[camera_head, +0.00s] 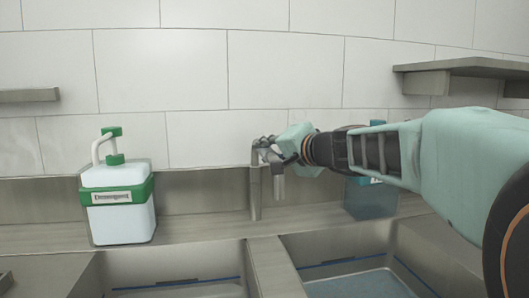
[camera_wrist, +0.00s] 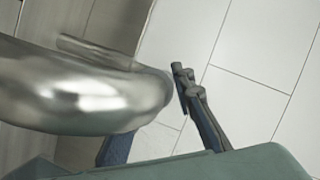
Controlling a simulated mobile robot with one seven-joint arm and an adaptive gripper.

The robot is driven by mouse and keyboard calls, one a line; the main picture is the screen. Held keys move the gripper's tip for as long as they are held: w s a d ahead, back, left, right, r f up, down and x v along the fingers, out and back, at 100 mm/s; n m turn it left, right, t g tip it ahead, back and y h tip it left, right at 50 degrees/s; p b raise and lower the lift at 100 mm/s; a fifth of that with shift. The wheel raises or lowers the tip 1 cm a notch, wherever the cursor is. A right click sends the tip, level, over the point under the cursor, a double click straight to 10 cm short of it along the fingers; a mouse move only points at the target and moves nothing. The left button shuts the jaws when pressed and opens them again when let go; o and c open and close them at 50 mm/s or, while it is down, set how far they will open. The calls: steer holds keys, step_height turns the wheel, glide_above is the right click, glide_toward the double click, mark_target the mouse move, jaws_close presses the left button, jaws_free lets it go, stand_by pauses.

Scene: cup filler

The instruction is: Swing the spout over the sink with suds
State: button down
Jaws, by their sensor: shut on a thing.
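The metal spout (camera_head: 279,187) hangs from its upright post (camera_head: 255,192) at the back ledge, about above the divider between the two sinks. It fills the left of the wrist view (camera_wrist: 80,92) as a shiny curved pipe. My gripper (camera_head: 270,150) is shut on the spout near its top. In the wrist view one dark finger shows right of the pipe, and the other is partly hidden behind it. The right sink (camera_head: 410,262) has a pale blue surface at its bottom. The left sink (camera_head: 120,268) looks grey inside; suds are hard to make out in either.
A white and green pump dispenser (camera_head: 120,222) stands on the ledge at left. A blue container (camera_head: 371,200) stands on the ledge at right, partly behind my arm. Wall shelves (camera_head: 460,67) jut out at upper right and far left (camera_head: 30,95).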

steer(key=w+d+n+g+y+p, duration=0.4)
steer(key=d+n+g+y+p, duration=0.2)
steer(key=d+n+g, duration=0.1)
steer(key=shift+w+d+r+p, duration=0.15)
steer(key=shift+w+d+p, duration=0.25)
steer(key=shift+d, duration=0.15)
stand_by(0.4)
steer(key=c, duration=1.7)
jaws_free()
steer(key=shift+o, duration=0.2)
steer(key=v, duration=1.2)
steer(key=shift+f, duration=0.2)
